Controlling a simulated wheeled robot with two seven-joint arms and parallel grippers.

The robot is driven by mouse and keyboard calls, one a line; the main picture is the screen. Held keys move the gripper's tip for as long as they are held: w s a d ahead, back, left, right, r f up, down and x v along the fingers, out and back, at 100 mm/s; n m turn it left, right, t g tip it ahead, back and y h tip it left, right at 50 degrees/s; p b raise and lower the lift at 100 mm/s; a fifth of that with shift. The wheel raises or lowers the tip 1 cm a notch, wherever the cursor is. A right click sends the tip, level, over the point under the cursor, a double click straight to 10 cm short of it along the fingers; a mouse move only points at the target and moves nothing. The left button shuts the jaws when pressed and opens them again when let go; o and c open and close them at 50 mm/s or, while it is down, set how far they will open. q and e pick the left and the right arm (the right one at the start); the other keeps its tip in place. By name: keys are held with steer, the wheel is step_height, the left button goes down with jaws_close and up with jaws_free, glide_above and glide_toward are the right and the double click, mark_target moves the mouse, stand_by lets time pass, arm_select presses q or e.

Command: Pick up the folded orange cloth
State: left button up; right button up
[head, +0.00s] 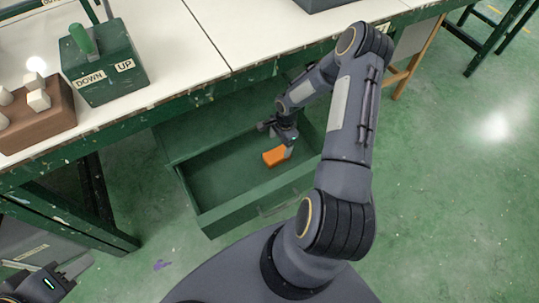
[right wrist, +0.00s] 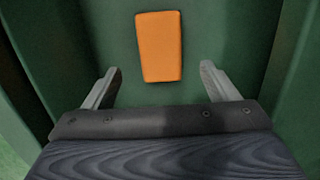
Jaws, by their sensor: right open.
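The folded orange cloth (head: 274,157) lies on the floor of an open green drawer (head: 215,213) under the table. In the right wrist view the cloth (right wrist: 160,46) is a flat orange rectangle, ahead of the fingers and roughly centred between them. My right gripper (head: 288,149) reaches down into the drawer beside the cloth. Its fingers (right wrist: 161,87) are spread apart with nothing between them. My left gripper (head: 66,272) is at the lower left of the head view, away from the drawer, and its fingers are too small to judge.
The drawer walls surround the cloth, and the tabletop (head: 175,45) overhangs the drawer's back. On the table stand a green box (head: 105,66) marked DOWN and UP and a brown block (head: 45,122) with pale pegs. The green floor (head: 450,170) at right is clear.

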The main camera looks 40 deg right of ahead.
mark_target(277, 154)
steer(key=f, duration=0.2)
steer(key=f+b, duration=0.1)
steer(key=f, duration=0.2)
steer(key=a+f+b, duration=0.1)
steer(key=f, duration=0.2)
steer(key=shift+w+a+f, duration=0.1)
steer(key=c, duration=1.1)
steer(key=shift+o, duration=0.2)
steer(key=shift+r, duration=0.2)
